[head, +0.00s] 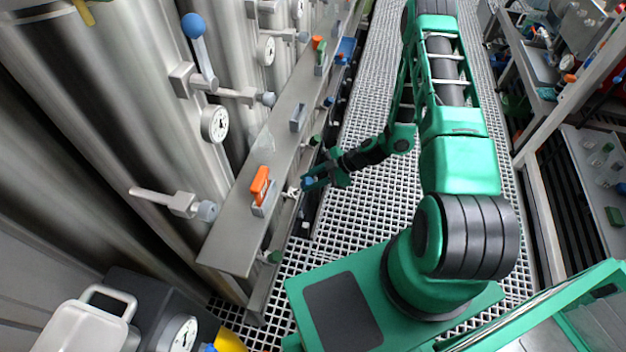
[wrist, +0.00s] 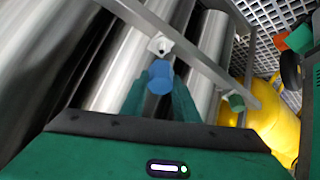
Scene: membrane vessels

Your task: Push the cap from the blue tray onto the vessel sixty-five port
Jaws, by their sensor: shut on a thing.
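My gripper (head: 310,183) is at the right side of the steel rail, with its fingers pointing left. It is shut on a blue cap (wrist: 160,77), which sits between the two green fingers in the wrist view. A bare white port (wrist: 160,46) lies just beyond the cap, nearly in line with it. A small gap seems to separate cap and port. In the head view the white port (head: 292,192) is just left of the gripper. No vessel number is readable. A small blue block (head: 346,46) farther along the rail may be the blue tray; I cannot tell.
A green-capped port (head: 272,257) is nearer, and also shows in the wrist view (wrist: 236,102). Another green cap (head: 315,140) is farther along. An orange-handled block (head: 260,186) stands on the rail (head: 232,240). Large steel vessels fill the left. Grating floor (head: 370,205) is open to the right.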

